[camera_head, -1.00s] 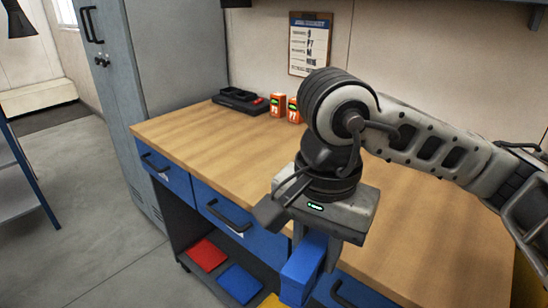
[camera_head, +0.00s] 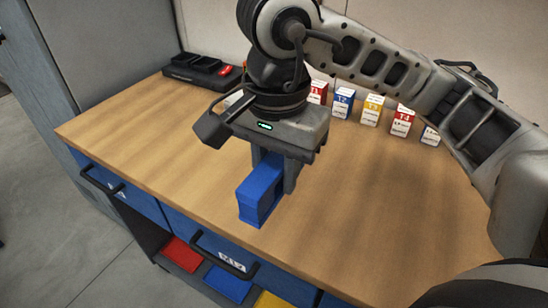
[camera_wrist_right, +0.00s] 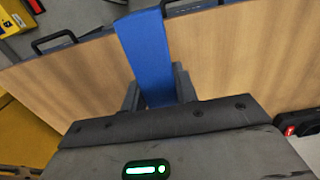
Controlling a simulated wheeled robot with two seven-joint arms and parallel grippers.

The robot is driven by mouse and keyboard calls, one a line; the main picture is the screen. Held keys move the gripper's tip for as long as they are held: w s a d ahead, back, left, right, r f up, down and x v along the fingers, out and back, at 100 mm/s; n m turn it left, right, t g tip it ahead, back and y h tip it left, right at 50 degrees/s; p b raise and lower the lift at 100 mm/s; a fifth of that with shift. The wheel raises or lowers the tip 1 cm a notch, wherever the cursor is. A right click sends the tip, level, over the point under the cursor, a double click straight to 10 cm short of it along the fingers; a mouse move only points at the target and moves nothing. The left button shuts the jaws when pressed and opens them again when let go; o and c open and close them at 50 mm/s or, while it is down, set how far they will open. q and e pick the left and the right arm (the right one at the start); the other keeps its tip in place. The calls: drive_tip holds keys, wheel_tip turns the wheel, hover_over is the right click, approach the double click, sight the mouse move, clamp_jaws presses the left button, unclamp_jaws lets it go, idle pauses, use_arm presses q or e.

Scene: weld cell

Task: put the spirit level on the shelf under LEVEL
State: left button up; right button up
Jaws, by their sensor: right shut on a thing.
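My right gripper (camera_head: 272,178) is shut on the spirit level (camera_head: 257,195), a plain blue bar, and points down near the workbench's front edge. In the right wrist view the bar (camera_wrist_right: 147,50) stands between the two dark fingers (camera_wrist_right: 158,92) and reaches out beyond the bench edge in the picture. I cannot tell the exact gap between bar and bench top. No shelf marked LEVEL can be read in these views. My left gripper is out of view.
The wooden workbench (camera_head: 140,130) is mostly clear. A black charger tray (camera_head: 203,72) stands at its back left. Small labelled boxes (camera_head: 371,108) line the back. Blue drawers with black handles (camera_head: 222,255) face front, above red, blue and yellow items (camera_head: 228,283).

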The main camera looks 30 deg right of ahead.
drive_tip(key=w+d+f, duration=0.2)
drive_tip(key=w+d, duration=0.1)
drive_tip(key=w+d+f, duration=0.1)
drive_tip(key=shift+w+d, duration=0.15)
drive_tip(key=shift+d, duration=0.25)
drive_tip(key=w+d+f, duration=0.2)
drive_tip(key=f, duration=0.1)
drive_tip(key=w+d+f, duration=0.1)
drive_tip(key=f, duration=0.1)
drive_tip(key=shift+w+d+f+p, duration=0.1)
drive_tip(key=shift+w+f+p, duration=0.1)
drive_tip(key=shift+w+p, duration=0.15)
drive_tip(key=shift+w+d+f, duration=0.15)
drive_tip(key=shift+f, duration=1.8)
drive_tip(key=o, duration=0.7)
drive_tip(key=shift+f, duration=0.1)
drive_tip(key=shift+c, duration=0.2)
drive_tip(key=o, duration=0.4)
